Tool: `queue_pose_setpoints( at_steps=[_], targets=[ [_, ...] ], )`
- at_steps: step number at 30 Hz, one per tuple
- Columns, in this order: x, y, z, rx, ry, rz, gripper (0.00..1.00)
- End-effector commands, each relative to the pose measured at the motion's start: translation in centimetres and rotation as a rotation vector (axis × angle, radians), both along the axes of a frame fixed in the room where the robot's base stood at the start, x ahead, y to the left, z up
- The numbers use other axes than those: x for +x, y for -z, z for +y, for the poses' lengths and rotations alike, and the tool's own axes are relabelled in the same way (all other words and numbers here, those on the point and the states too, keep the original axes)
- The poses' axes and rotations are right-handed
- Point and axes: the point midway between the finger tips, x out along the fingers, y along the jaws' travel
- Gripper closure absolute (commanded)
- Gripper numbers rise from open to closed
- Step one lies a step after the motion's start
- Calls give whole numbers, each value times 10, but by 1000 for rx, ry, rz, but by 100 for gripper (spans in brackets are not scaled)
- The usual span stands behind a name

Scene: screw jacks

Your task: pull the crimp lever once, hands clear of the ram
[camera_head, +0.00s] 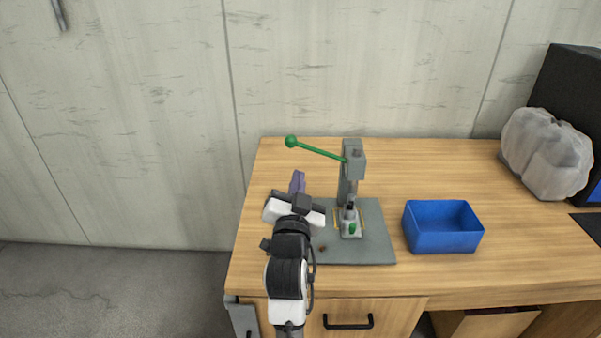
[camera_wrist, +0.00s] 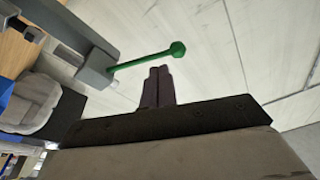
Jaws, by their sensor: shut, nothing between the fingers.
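The crimp press (camera_head: 353,175) is a grey column on a grey base plate (camera_head: 375,245) on the wooden bench. Its green crimp lever (camera_head: 320,152) sticks out to the left from the top, rising slightly to a round green knob (camera_head: 291,142). A small clear bottle with a dark top and a green patch (camera_head: 350,222) stands under the ram (camera_head: 351,186). My gripper (camera_head: 298,177) is shut and empty, left of the column and below the lever in the head view. In the wrist view my gripper's fingers (camera_wrist: 158,84) are together, near the lever (camera_wrist: 145,62) and its knob (camera_wrist: 178,49); I see no grip on it.
A blue open bin (camera_head: 443,228) stands right of the press. A bagged, whitish bundle (camera_head: 546,153) and a black box (camera_head: 570,95) are at the far right. A pale panelled wall (camera_head: 350,65) is behind the bench. Bare bench lies behind the bin.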

Motion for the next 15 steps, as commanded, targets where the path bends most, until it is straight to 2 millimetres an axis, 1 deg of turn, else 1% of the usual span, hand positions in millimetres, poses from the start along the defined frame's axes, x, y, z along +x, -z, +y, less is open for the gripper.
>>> queue_pose_setpoints(
  at_steps=[1, 3, 6, 15],
  targets=[
    [-7, 2, 1, 0, -2, -1, 100],
    [-14, 3, 2, 1, -2, -1, 100],
    [-19, 2, 3, 0, -2, -2, 100],
    [-21, 1, 3, 0, -3, -4, 100]
  ],
)
